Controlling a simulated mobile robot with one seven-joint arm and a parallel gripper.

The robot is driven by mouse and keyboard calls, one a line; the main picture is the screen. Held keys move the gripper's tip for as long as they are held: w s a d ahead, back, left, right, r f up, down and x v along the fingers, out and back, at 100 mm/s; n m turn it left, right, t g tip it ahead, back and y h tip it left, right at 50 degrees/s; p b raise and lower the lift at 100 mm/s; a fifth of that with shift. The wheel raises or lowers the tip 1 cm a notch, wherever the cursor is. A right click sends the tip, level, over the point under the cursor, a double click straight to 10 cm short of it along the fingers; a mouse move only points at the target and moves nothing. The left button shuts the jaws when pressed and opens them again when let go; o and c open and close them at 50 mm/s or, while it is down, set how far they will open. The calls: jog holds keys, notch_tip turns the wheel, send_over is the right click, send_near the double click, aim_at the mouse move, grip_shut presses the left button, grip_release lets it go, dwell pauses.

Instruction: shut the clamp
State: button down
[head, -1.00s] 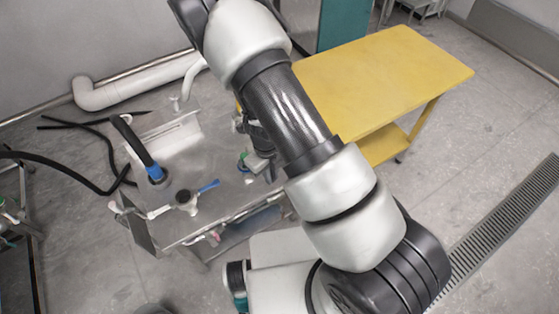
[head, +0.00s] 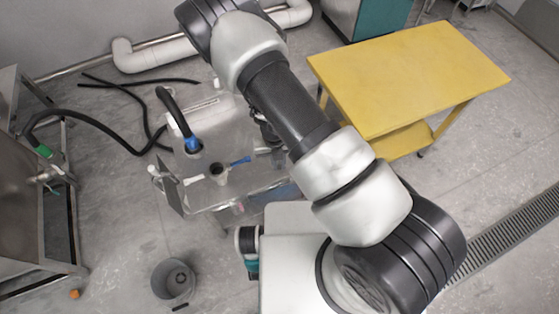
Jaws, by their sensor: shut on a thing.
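My gripper (head: 268,134) is a small dark shape at the right part of the metal grinder table (head: 232,112), mostly hidden by my arm. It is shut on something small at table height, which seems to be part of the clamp. The clamp itself is not clear behind the arm, so I cannot tell its position. Left of the gripper, a blue-handled valve (head: 239,161) joins a round cup-like fitting (head: 218,172). A black hose with a blue collar (head: 193,145) enters the table top farther left.
A yellow table (head: 410,75) stands behind on the right. A metal frame (head: 35,190) stands at the left edge. A grey bin (head: 173,281) is on the floor at the front left. Black hoses (head: 125,125) lie on the floor. Open floor lies between frame and grinder table.

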jog(key=shift+w+a, duration=0.15)
jog(key=c, duration=1.8)
grip_release()
notch_tip(320, 180, up, 17)
jog(key=a+p, duration=0.1)
jog(key=p, duration=0.2)
jog(key=shift+r, duration=0.2)
